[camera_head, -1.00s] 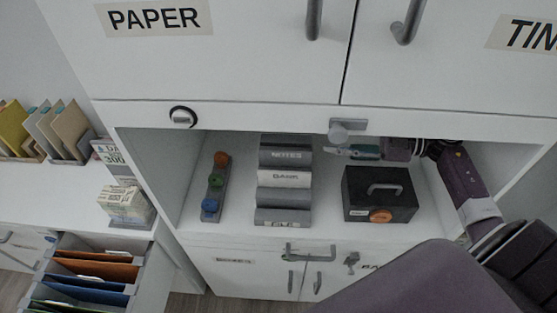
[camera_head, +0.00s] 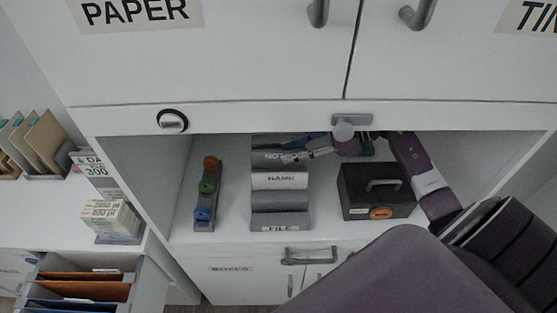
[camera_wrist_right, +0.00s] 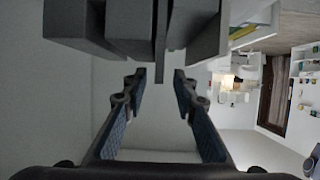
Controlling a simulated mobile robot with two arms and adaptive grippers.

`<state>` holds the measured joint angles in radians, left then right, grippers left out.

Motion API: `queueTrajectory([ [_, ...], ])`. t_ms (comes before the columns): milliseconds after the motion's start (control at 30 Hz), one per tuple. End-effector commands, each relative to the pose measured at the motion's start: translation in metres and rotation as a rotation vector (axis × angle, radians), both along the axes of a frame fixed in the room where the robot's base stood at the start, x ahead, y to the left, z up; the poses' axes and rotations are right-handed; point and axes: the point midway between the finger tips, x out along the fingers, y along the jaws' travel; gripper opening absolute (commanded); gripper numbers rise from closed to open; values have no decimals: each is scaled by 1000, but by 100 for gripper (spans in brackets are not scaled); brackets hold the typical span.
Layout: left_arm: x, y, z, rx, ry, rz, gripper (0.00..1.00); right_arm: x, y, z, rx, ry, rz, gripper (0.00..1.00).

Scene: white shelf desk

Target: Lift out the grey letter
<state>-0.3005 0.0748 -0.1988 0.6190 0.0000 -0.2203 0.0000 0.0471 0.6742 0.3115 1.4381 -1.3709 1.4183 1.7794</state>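The grey stepped letter rack (camera_head: 281,204) stands in the shelf bay, with labels that look like NOTES, BANK and FILE. My right gripper (camera_head: 291,157) reaches in from the right over its back step and partly hides that label. In the right wrist view my right gripper (camera_wrist_right: 155,78) is open, with its fingertips apart. A thin dark grey sheet (camera_wrist_right: 160,60), perhaps the grey letter, sticks out from the rack (camera_wrist_right: 125,25) between the fingertips, touching neither finger visibly. In the head view I cannot make out the letter. My left gripper is not in view.
A black box (camera_head: 378,193) with a handle and orange knob stands right of the rack. A strip with coloured knobs (camera_head: 206,194) stands to its left. An open file drawer (camera_head: 150,285) is at lower left.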

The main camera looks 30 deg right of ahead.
Motion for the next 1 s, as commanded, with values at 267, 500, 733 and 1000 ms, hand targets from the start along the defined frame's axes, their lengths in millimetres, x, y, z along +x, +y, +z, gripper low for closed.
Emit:
queueTrajectory([
  [267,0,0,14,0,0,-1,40,19,27,-13,3,-1,1,26],
  [500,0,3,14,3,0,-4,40,20,29,-16,0,-1,0,26],
  [733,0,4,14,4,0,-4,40,20,29,-16,0,0,1,6],
  [1000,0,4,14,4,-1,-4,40,20,29,-15,0,0,1,0],
])
